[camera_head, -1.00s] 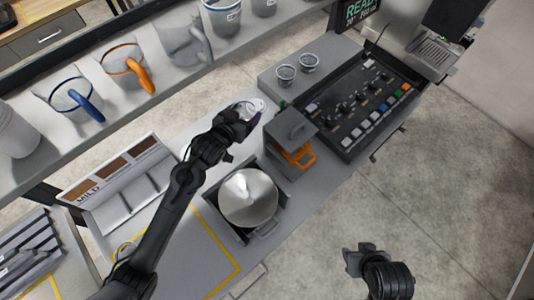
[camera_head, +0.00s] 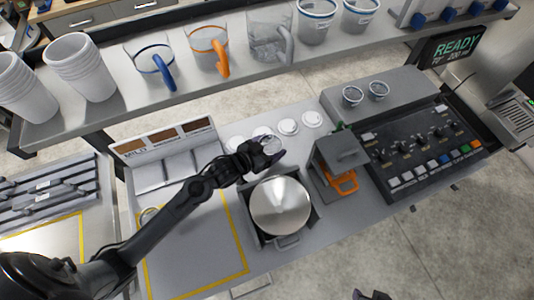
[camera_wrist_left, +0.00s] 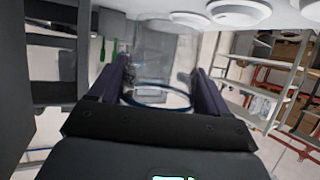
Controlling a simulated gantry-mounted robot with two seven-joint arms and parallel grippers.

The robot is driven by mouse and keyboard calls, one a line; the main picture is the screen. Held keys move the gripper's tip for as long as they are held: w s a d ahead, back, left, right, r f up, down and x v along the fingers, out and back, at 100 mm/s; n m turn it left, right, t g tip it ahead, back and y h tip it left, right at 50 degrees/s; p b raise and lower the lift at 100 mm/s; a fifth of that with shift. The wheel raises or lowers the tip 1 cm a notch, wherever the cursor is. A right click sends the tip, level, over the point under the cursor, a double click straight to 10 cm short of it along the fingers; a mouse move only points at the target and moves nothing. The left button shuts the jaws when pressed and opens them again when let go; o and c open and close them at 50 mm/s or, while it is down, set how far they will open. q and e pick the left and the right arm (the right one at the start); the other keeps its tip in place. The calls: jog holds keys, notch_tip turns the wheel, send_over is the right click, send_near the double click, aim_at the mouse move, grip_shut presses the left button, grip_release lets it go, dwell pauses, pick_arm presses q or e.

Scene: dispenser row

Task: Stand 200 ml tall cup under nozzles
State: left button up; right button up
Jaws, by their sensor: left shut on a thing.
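My left gripper (camera_head: 266,153) is shut on a clear cup (camera_head: 271,145) above the grey counter, behind the steel pot. In the left wrist view the clear cup (camera_wrist_left: 163,55) sits between the two dark fingers (camera_wrist_left: 165,92), and its blue ring shows near them. Its size marking is not readable. A dark display (camera_head: 455,46) at the upper right reads READY and 200. Part of a steel machine (camera_head: 515,118) shows at the right edge; I cannot make out nozzles there. My right gripper (camera_head: 372,295) barely shows at the bottom edge.
White discs (camera_head: 288,127) lie beyond the cup. The pot (camera_head: 280,206), a grey box with an orange handle (camera_head: 340,152) and a control panel (camera_head: 425,145) crowd the counter. Jugs (camera_head: 208,47) and cups line the shelf.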

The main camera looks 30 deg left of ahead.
pick_arm(q)
jog(key=shift+s+a+f, duration=0.3)
jog(key=shift+s, duration=0.1)
jog(key=shift+f, duration=2)
jog(key=shift+f, duration=0.15)
jog(key=o, duration=1)
jog(key=shift+r, duration=0.2)
jog(key=shift+v, duration=3.75)
